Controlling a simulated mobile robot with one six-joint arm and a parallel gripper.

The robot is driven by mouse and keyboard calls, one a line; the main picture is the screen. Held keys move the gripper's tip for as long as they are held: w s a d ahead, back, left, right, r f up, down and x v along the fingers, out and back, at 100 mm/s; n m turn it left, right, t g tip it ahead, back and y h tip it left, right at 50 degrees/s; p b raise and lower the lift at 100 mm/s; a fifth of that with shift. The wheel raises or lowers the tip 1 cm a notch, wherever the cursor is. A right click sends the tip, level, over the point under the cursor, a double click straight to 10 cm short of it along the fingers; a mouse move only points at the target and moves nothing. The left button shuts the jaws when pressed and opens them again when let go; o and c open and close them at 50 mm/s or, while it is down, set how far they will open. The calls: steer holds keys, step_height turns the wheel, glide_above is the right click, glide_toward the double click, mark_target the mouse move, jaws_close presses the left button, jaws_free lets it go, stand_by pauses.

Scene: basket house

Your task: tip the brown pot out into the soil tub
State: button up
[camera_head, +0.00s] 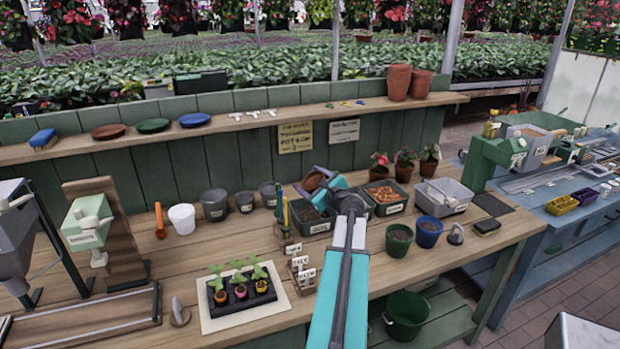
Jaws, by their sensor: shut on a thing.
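The brown pot (311,181) is held tilted on its side in my gripper (324,184), above the back of a dark green tub. My gripper is shut on the pot, with its teal fingers on either side. That tub (316,227) has a white label and dark soil inside, so it looks like the soil tub; my gripper and wrist hide part of it. I cannot tell whether anything is left in the pot.
A second green tub (391,209) with reddish-brown filling stands to the right, beside a grey bin (431,207). Grey pots (214,205) and a white pot (182,218) stand left. A seedling tray (243,302) lies in front. Bare wood (190,265) shows at left-centre.

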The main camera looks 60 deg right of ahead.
steer(key=shift+r+m, duration=0.1)
steer(key=shift+m, duration=0.5)
steer(key=m, duration=0.1)
steer(key=m+t+p, duration=0.1)
steer(key=m, duration=0.2)
steer(key=shift+w+a, duration=0.25)
steer(key=shift+a, duration=0.1)
